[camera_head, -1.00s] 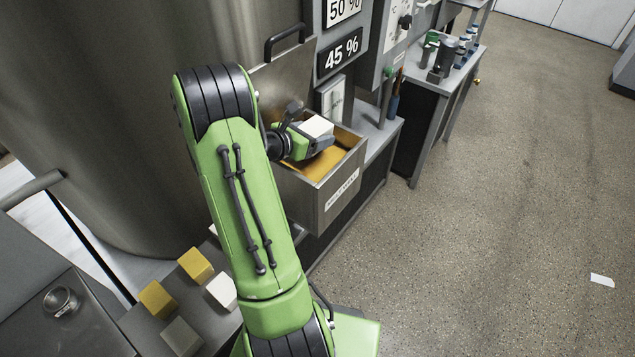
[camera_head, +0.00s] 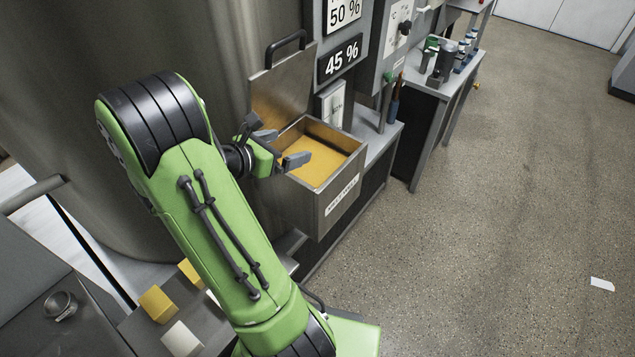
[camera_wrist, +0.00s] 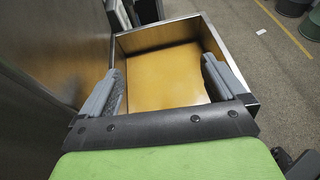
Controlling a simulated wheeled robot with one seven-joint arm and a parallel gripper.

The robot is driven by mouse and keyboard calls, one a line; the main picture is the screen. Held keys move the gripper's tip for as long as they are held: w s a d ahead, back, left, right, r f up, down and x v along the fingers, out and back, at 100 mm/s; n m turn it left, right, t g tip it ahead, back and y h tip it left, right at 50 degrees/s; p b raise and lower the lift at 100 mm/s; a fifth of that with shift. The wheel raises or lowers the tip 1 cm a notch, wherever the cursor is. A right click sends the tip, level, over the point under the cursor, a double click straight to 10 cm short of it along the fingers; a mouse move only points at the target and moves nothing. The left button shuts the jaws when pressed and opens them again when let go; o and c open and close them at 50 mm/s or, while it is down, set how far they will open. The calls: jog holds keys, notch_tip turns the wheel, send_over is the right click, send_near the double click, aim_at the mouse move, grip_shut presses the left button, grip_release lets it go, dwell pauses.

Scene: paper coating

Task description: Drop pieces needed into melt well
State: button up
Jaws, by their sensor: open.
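The melt well (camera_head: 344,196) is an open metal box with a label on its front and a yellow-orange surface inside. Its lid stands raised at the back left. My gripper (camera_head: 281,146) is open and empty at the well's left rim; in the wrist view its two fingers (camera_wrist: 163,85) stand apart with the well's yellow interior between them. No white block shows in the well. On the bench at the lower left are a yellow block (camera_head: 158,304), a second yellow block (camera_head: 189,272) partly behind my arm, and a pale block (camera_head: 181,339). A white block is mostly hidden by my arm.
A 45 % sign (camera_head: 340,57) and a 50 % sign (camera_head: 344,12) stand above the well. A small metal cup (camera_head: 60,304) is on the left surface. A side bench (camera_head: 448,85) with several small items is at the back. The floor at right is mostly clear.

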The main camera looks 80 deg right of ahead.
jog(key=v, duration=0.5)
jog(key=shift+w+a+r, duration=0.1)
jog(key=shift+a, duration=0.05)
dwell(0.3)
